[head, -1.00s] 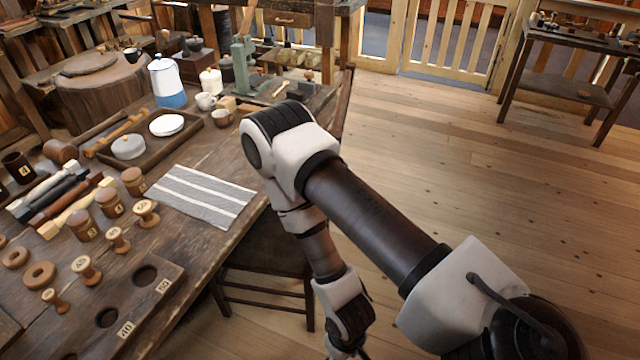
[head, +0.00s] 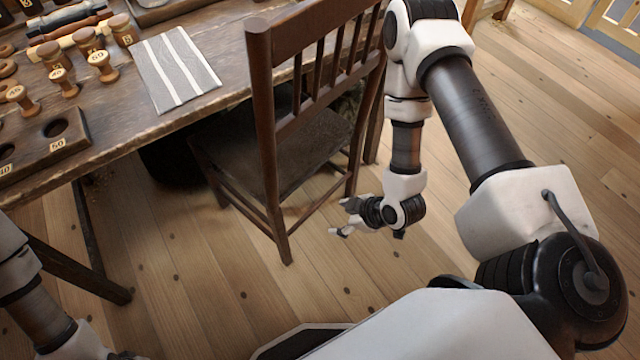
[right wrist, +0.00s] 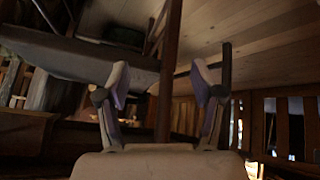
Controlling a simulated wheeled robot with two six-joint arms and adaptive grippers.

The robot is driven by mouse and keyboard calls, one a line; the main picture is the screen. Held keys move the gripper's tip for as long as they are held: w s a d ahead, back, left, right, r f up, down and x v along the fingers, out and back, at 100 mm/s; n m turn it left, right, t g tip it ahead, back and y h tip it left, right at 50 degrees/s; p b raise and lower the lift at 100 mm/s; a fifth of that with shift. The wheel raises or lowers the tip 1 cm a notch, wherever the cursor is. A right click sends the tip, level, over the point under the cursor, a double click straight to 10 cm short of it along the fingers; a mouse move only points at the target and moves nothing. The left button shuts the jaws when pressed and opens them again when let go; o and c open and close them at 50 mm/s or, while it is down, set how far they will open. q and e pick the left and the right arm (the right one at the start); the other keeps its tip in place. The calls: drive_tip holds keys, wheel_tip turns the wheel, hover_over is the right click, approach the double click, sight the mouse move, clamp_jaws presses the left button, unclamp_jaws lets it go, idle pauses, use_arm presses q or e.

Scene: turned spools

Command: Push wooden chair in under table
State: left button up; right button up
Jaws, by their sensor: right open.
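The dark wooden chair (head: 280,155) stands upright at the long side of the worn wooden table (head: 190,120). Its slatted back is on the floor side, and the front part of its seat reaches under the table edge. My right gripper (head: 342,220) is open and empty, low beside the chair's rear legs, on the side away from the table. In the right wrist view, a dark upright post (right wrist: 168,70), seemingly of the chair, shows between the spread fingers (right wrist: 163,88); contact cannot be told. My left arm enters at the lower left; its gripper is mostly cut off by the frame.
The table carries a striped cloth (head: 176,68), several small turned spools and a board with holes (head: 40,150). A table leg (head: 75,268) slants out at the lower left. The plank floor (head: 400,275) around the chair is clear.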

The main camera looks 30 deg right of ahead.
drive_tip(key=w+d+f+n+t+y+b, duration=0.1)
drive_tip(key=w+d+f+n+t+b, duration=0.2)
drive_tip(key=w+f+n+t+b, duration=0.45)
drive_tip(key=n+t+y+b, duration=0.1)
drive_tip(key=n+t+b, duration=0.2)
drive_tip(key=n+b, duration=0.5)
approach(318, 167)
drive_tip(key=w+a+b, duration=0.1)
drive_tip(key=w+b, duration=0.2)
drive_tip(key=w+a+m+b, duration=0.1)
drive_tip(key=w+b, duration=0.2)
drive_tip(key=w, duration=0.1)
drive_tip(key=w+a+m+b, duration=0.1)
drive_tip(key=w+b, duration=0.2)
drive_tip(key=shift+w+a+f+b, duration=0.15)
drive_tip(key=shift+w+b, duration=0.2)
drive_tip(key=shift+b, duration=0.05)
clamp_jaws()
use_arm(q)
wheel_tip(318, 167, down, 30)
drive_tip(key=shift+a, duration=0.25)
use_arm(e)
drive_tip(key=shift+f, duration=0.1)
